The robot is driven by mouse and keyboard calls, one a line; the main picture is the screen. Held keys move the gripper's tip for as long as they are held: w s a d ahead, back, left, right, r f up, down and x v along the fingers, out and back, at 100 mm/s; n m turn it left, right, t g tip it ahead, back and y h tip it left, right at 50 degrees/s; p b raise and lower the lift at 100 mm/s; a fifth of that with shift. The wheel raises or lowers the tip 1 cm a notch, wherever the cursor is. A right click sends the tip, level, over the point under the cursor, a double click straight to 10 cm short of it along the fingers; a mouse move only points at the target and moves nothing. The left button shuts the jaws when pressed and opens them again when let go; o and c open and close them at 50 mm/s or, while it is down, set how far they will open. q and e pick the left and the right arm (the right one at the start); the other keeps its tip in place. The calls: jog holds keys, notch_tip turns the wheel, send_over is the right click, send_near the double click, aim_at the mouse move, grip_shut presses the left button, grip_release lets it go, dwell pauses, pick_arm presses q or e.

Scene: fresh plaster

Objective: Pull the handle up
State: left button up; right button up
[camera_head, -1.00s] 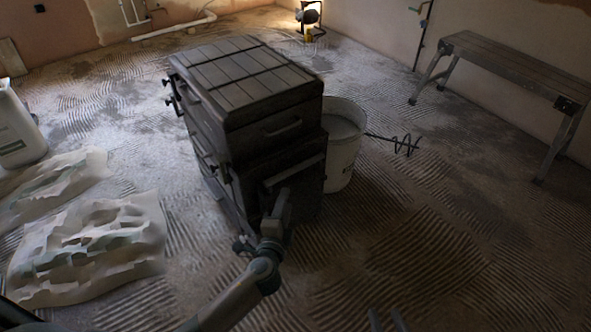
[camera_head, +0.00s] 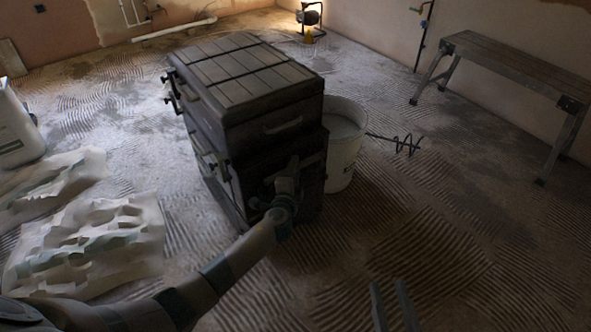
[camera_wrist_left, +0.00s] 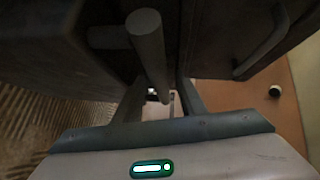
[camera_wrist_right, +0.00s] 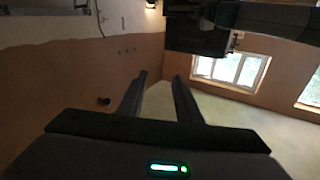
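A dark slatted-top chest (camera_head: 255,110) stands mid-floor in the head view. A lower front handle is mostly hidden by my left gripper (camera_head: 298,165), which is up against the chest front. In the left wrist view a thick grey handle bar (camera_wrist_left: 148,45) runs between the fingers of my left gripper (camera_wrist_left: 162,84); the fingers look apart, with a gap beside the bar. Another handle (camera_wrist_left: 264,48) shows at upper right there. My right gripper (camera_head: 390,290) is open and empty, low in the head view; it also shows in the right wrist view (camera_wrist_right: 159,78).
A white bucket (camera_head: 343,150) stands close to the chest's right side, with a mixer whisk (camera_head: 405,145) beyond it. A bench (camera_head: 510,70) is along the right wall. Crumpled sheets (camera_head: 90,240) lie at left. The floor at front right is clear.

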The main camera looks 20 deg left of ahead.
pick_arm(q)
jog(key=shift+w, duration=0.55)
pick_arm(e)
jog(key=shift+s+a+r+t, duration=0.1)
jog(key=shift+r+t, duration=0.3)
jog(key=shift+r, duration=0.15)
pick_arm(q)
grip_shut()
pick_arm(e)
jog(key=shift+f, duration=0.1)
